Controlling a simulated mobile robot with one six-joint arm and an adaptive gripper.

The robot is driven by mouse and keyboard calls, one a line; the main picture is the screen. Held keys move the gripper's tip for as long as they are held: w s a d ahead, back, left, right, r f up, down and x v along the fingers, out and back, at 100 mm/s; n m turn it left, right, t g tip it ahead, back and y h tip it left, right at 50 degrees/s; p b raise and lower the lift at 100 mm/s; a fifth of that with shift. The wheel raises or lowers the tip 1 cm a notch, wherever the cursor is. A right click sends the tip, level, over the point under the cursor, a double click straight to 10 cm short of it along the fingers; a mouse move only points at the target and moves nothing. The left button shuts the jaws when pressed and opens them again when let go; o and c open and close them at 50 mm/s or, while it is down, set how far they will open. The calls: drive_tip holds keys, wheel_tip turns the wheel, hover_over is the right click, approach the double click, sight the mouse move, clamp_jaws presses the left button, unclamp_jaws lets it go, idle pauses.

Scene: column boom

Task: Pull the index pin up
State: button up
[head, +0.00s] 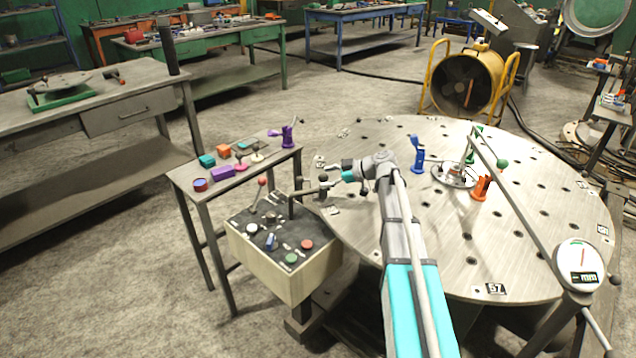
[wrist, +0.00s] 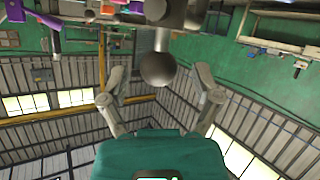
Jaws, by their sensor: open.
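My gripper (head: 334,174) points left at the knob. In the wrist view my gripper (wrist: 160,83) is open, with one finger on each side of the knob and a clear gap on both sides. The lower part of the pin is hard to make out in the head view.
The round table (head: 470,265) carries a blue clamp (head: 417,152), an orange clamp (head: 481,188) and a central hub. A long boom crosses it on the right. A control box (head: 285,260) with buttons and a red-knobbed lever stands close left, before a small side table (head: 212,195).

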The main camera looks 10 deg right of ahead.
drive_tip(key=shift+w+a+f, duration=0.25)
drive_tip(key=shift+w+a, duration=0.05)
drive_tip(key=shift+a, duration=0.25)
clamp_jaws()
